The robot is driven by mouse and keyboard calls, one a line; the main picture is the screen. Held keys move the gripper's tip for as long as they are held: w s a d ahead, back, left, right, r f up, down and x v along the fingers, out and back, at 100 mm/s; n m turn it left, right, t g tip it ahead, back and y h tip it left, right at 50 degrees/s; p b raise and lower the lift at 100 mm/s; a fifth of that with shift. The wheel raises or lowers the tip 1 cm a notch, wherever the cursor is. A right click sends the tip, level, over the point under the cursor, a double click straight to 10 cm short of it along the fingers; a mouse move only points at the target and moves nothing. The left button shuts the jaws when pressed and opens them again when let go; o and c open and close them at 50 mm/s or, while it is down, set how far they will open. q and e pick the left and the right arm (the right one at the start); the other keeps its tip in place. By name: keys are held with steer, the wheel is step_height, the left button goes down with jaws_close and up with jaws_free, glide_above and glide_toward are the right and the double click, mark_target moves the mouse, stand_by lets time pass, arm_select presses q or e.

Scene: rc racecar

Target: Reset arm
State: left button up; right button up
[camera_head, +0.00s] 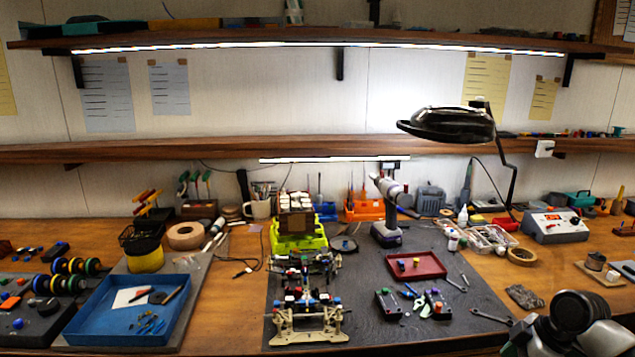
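Part of my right arm, grey and black with a round dark joint, shows at the bottom right corner. No gripper fingers can be made out on it. My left arm and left gripper are out of view. An RC car chassis (306,300) with pale bumper parts lies on the dark work mat (375,335) at the front middle. No gripper touches it.
A blue tray (105,325) with small parts stands at left, a red tray (416,266) on the mat. Behind are a lime-green box (298,243), a drill (386,215), a black lamp (447,124) and a power supply (555,226). A shelf (230,149) crosses above the bench.

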step_height(320, 180, down, 21)
steer(key=s+m+t+h, duration=0.1)
steer(key=s+m+h, duration=0.1)
steer(key=m, duration=0.4)
steer(key=s+f+m+h, duration=0.1)
steer(key=s+f+m, duration=0.1)
steer(key=s+f, duration=0.45)
steer(key=s+f+m+h, duration=0.1)
steer(key=s+f, duration=0.3)
steer(key=f, duration=0.6)
steer(key=s+a+f, duration=0.4)
steer(key=s+f, duration=0.1)
steer(key=s, duration=0.5)
steer(key=s+a+f+m+g, duration=0.1)
steer(key=s+a+f, duration=0.4)
steer(key=s, duration=0.6)
steer(key=s+a+f+g, duration=0.1)
steer(key=s+a+f, duration=0.3)
steer(key=s, duration=0.7)
steer(key=shift+a+f, duration=0.2)
steer(key=shift+f, duration=0.3)
